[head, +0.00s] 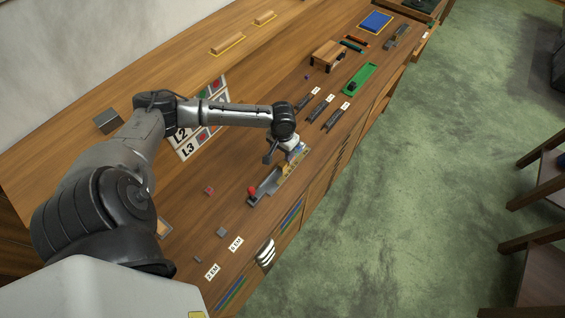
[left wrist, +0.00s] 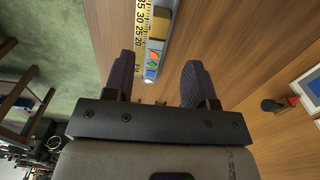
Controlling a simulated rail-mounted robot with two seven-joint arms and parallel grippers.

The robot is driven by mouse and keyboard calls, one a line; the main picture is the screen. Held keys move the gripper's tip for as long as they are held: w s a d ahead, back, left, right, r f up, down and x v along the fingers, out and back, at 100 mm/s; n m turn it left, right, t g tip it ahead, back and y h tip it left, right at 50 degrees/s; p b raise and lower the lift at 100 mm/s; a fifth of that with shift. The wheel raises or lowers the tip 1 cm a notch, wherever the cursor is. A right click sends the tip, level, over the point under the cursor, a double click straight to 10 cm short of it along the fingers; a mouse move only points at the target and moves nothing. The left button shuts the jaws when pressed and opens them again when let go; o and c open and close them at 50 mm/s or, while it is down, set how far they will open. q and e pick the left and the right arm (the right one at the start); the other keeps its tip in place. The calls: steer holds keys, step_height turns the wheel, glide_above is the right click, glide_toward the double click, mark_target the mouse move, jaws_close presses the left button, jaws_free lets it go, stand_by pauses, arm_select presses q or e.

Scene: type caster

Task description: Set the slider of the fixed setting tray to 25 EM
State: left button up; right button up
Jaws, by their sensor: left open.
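The setting tray (head: 268,183) is a long grey tray on the wooden bench, near its front edge, with a red knob (head: 252,190) at its near end. In the left wrist view, part of the tray shows a yellow scale (left wrist: 141,22) reading 35, 30, 25, 20 and a brass-coloured block (left wrist: 160,22) beside it. I cannot tell the exact setting. My left gripper (head: 284,151) is above the far part of the tray. In the left wrist view, its dark fingers (left wrist: 158,82) are apart and empty, with the tray's coloured end between and beyond them. My right gripper is not in view.
Labelled dark holders (head: 322,109) and a green tray (head: 360,79) lie further along the bench. A small wooden stand (head: 328,55) is behind them. Cards marked 2 EM (head: 212,272) and 6 EM (head: 236,244) lie nearer. L2 and L3 cards stand behind my arm.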

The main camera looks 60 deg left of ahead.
mark_target(283, 164)
arm_select(q)
step_height(283, 164, down, 9)
steer(key=shift+r, duration=0.2)
stand_by(0.4)
jaws_close()
stand_by(0.3)
